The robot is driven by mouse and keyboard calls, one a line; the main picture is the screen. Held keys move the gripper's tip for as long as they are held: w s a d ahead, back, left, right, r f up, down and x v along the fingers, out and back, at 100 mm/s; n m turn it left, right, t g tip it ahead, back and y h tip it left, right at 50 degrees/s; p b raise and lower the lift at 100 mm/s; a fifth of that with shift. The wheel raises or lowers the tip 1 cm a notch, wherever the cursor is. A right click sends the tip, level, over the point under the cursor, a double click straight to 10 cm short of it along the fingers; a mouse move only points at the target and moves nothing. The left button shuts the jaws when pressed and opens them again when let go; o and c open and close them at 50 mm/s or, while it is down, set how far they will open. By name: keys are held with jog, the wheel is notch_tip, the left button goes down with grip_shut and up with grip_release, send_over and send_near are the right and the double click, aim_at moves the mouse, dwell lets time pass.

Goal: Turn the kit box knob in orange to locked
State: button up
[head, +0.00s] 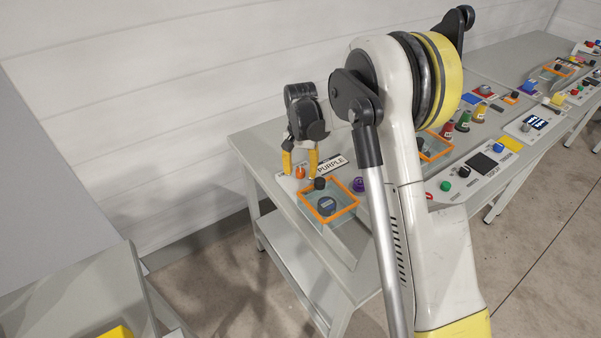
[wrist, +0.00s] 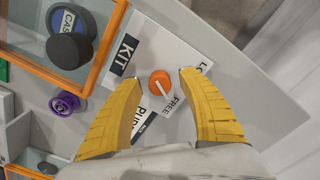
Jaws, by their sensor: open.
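The orange knob (wrist: 160,82) sits on a white plate, with a white bar on its top.
An orange-framed clear box (head: 304,201) stands close by, with dark round pieces at it. A purple knob (wrist: 65,103) is near the fingers, and a "PURPLE" label (head: 331,163) is beside the box. More controls run along the benches to the right.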

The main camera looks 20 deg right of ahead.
grip_shut()
jog(key=shift+n, duration=0.4)
jog(key=n+p, duration=0.1)
jog(key=n, duration=0.4)
jog(key=shift+r+n, duration=0.1)
jog(key=shift+n, duration=0.2)
jog(key=n, duration=0.5)
jog(key=shift+a+p, duration=0.1)
jog(key=shift+p, duration=0.3)
jog(key=shift+n, duration=0.4)
